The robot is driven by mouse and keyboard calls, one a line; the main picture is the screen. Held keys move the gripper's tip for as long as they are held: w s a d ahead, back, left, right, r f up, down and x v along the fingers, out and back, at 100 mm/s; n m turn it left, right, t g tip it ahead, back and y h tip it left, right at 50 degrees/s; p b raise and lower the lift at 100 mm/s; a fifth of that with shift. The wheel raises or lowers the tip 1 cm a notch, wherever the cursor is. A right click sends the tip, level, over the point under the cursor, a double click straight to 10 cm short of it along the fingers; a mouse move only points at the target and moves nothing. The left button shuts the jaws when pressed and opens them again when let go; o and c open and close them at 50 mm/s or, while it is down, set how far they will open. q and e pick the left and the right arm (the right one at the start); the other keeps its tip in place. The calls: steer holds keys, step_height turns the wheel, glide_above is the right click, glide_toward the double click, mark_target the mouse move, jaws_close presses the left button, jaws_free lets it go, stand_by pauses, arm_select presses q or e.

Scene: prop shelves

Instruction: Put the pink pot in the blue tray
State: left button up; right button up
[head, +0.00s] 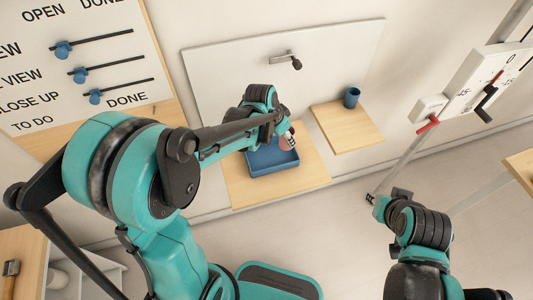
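The pink pot (285,144) is small and partly hidden by my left gripper (291,135). It shows at the back right part of the blue tray (262,168), over or in it; I cannot tell whether it touches the tray floor. My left gripper is right at the pot, its fingers overlapping the pot's right side. It is too small to see whether they grip it. The blue tray lies on a wooden shelf. My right gripper (371,198) is low at the right, away from the pot and tray, its fingers too small to read.
The wooden shelf (310,172) has bare room right of the tray. A dark blue cup (351,97) stands on a second shelf (347,130) at the right. A wall panel with a hook (287,59) is behind. A slider board (80,60) is at the left, a lever box (475,85) at the right.

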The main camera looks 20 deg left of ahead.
arm_select(q)
steer(key=a+f, duration=0.1)
steer(key=s+a+f, duration=0.1)
steer(key=a, duration=0.1)
steer(key=a+f+b, duration=0.1)
steer(key=a, duration=0.1)
steer(key=shift+s+f, duration=0.1)
steer(key=shift+s, duration=0.2)
steer(key=shift+f+b, duration=0.75)
steer(key=shift+f, duration=1.25)
steer(key=o, duration=1.2)
steer(key=shift+f, duration=0.1)
steer(key=shift+c, duration=0.2)
